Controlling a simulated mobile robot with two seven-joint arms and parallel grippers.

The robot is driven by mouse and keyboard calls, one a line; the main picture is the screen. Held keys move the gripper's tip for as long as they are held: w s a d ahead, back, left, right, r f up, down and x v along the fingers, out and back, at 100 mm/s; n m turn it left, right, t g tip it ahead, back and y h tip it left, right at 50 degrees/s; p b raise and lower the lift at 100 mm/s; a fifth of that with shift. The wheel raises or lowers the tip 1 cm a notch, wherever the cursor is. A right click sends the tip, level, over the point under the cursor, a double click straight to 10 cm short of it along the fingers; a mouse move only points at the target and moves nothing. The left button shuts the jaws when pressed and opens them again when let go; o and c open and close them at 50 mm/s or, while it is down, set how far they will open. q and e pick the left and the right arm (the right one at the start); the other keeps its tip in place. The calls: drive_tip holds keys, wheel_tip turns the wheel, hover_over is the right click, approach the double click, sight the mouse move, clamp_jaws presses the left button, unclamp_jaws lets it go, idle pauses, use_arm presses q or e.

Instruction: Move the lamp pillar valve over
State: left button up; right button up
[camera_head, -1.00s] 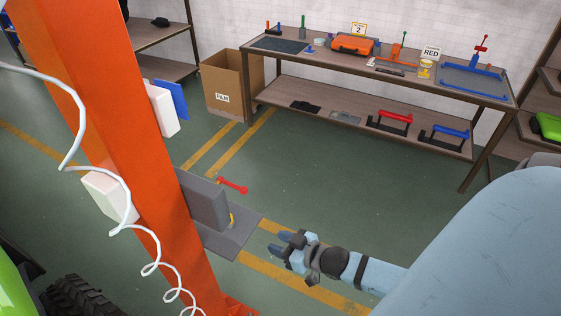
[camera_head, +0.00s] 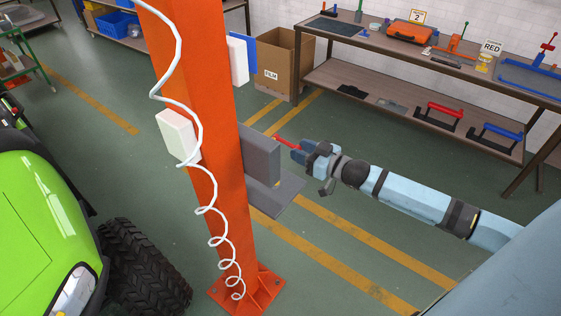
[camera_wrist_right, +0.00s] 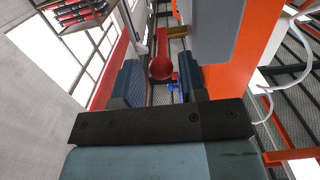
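The red valve handle (camera_head: 285,143) sticks out from a grey box (camera_head: 262,158) beside the orange pillar (camera_head: 205,110). My right gripper (camera_head: 304,152) is at the handle's outer end, which its fingers partly hide in the head view. In the right wrist view, the handle's round red knob (camera_wrist_right: 161,68) lies between the two blue-black fingers of my right gripper (camera_wrist_right: 158,83). The fingers are apart, with gaps beside the knob. Whether either finger touches the handle cannot be told. My left gripper is not in view.
A white coiled cable (camera_head: 210,210) hangs along the pillar. A green vehicle (camera_head: 50,235) with a black tyre stands at the left. A workbench (camera_head: 385,48) with tools and a cardboard box (camera_head: 280,62) stand behind. The floor (camera_head: 390,175) around my right arm is clear.

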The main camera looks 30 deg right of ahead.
drive_tip(key=shift+w+a, duration=0.15)
drive_tip(key=shift+w, duration=0.15)
drive_tip(key=shift+c, duration=1.1)
drive_tip(key=c, duration=0.3)
drive_tip(key=shift+f, duration=0.15)
drive_tip(key=shift+f, duration=0.5)
drive_tip(key=shift+f+b, duration=0.45)
drive_tip(key=shift+f, duration=0.05)
drive_tip(key=shift+w+a+f, duration=0.1)
